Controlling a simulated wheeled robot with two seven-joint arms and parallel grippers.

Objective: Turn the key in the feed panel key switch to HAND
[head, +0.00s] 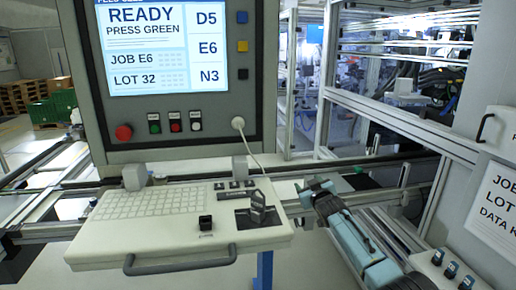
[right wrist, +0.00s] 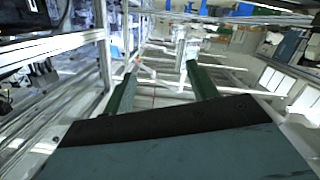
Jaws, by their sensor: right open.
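No key is clear enough to make out, and I cannot tell which fitting is the feed panel key switch. The feed panel (head: 180,128) stands upright with a lit screen reading READY, PRESS GREEN. On the keyboard shelf (head: 150,230) below it are a small black block (head: 205,222) and a dark upright fitting on a plate (head: 258,212). My right gripper (head: 312,186) is open and empty, to the right of the shelf and apart from it. Its two green fingers (right wrist: 160,78) stand apart in the right wrist view with nothing between them. My left gripper is out of view.
A red mushroom button (head: 123,132) and small labelled buttons line the panel's lower edge. A cable hangs from a white plug (head: 238,122). A grey cabinet (head: 490,190) and blue switches (head: 450,269) stand at the right. Metal framing (head: 385,120) rises behind my right arm.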

